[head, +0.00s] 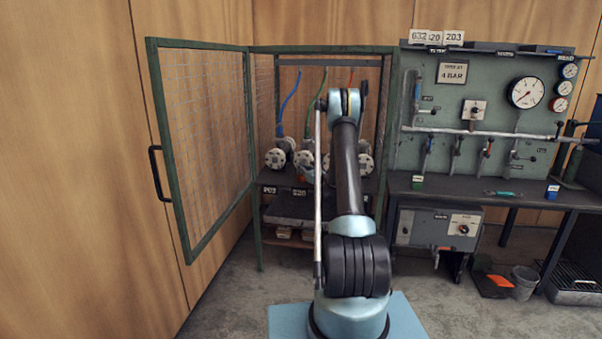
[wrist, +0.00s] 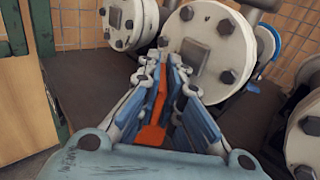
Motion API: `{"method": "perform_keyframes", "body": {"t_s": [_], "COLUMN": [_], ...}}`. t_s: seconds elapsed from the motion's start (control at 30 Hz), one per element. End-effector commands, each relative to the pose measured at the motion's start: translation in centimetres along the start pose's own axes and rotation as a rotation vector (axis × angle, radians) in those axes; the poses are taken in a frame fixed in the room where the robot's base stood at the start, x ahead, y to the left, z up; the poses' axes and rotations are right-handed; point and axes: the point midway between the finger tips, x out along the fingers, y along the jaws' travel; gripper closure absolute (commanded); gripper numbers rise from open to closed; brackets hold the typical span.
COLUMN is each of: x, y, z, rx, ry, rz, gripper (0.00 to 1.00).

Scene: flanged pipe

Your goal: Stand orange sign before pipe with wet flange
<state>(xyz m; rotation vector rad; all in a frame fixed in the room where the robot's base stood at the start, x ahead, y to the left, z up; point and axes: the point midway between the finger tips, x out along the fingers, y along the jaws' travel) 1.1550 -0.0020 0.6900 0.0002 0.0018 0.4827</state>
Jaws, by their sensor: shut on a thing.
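My gripper (wrist: 172,66) is shut on the orange sign (wrist: 152,134), seen edge-on as a narrow strip between the blue-padded fingers in the wrist view. Its fingertips are in front of the middle pale bolted flange (wrist: 210,45), just above the dark shelf. Another flange (wrist: 128,20) is at the left and a third (wrist: 310,130) at the right. In the head view, the flanges (head: 275,158) stand inside the open cage, and my arm hides much of the middle and the sign. I cannot tell which flange is wet.
The green mesh cage door (head: 205,140) stands open at the left. Number tags (head: 270,190) are on the shelf's front edge. A workbench (head: 480,190) with gauges behind is at the right. Orange pieces (head: 492,284) and a bucket (head: 523,281) are on the floor below.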

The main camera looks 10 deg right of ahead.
Motion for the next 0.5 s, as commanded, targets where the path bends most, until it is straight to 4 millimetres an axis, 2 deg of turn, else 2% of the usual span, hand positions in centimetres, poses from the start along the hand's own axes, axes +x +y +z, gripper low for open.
{"method": "perform_keyframes", "body": {"t_s": [0.07,0.1,0.17,0.5], "x": [0.02,0.02,0.03,0.04], "y": [0.02,0.03,0.03,0.08], "z": [-0.18,-0.15,-0.14,-0.05], "rx": [0.000,0.000,0.000,0.000], "ry": [0.000,0.000,0.000,0.000], "rz": [0.000,0.000,0.000,0.001], "gripper": [1.00,0.85,0.74,0.74]}}
